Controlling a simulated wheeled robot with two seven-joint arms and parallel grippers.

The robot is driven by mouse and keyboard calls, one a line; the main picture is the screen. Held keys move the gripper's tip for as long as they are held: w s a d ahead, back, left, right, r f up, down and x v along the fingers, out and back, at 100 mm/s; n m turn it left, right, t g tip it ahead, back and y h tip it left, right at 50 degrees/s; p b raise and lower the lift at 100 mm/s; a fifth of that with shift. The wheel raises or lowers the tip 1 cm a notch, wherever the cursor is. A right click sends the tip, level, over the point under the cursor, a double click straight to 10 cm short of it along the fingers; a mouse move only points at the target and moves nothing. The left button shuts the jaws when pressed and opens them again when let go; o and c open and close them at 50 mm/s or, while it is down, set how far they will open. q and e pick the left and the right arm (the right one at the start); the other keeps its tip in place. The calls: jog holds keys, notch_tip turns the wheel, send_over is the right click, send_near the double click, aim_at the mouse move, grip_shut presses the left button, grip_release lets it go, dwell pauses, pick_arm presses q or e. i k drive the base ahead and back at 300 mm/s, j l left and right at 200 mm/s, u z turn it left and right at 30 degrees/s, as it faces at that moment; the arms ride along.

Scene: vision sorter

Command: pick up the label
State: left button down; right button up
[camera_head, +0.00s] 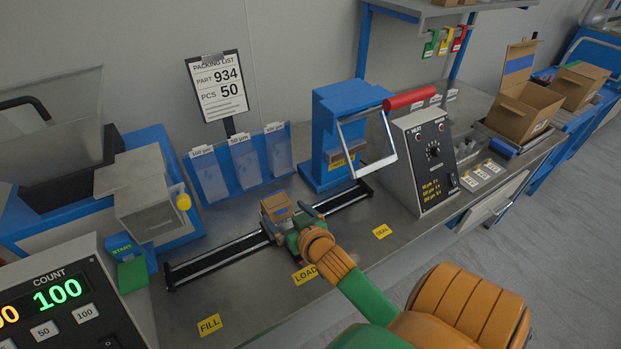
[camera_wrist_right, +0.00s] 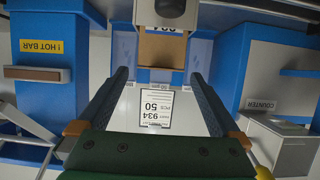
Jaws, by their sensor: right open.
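A brown face (camera_wrist_right: 162,50) shows beyond the fingertips. The left gripper is out of view.
A black rail (camera_head: 215,256) crosses the bench. The blue sealer (camera_head: 340,130), the heat control box (camera_head: 427,160) and a blue pouch rack (camera_head: 240,160) stand behind it. A packing list (camera_head: 217,87) reads 934 and 50. Open cartons (camera_head: 523,108) stand at the far right.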

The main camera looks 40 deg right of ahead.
aim_at(477, 172)
jog(key=z, duration=2.7)
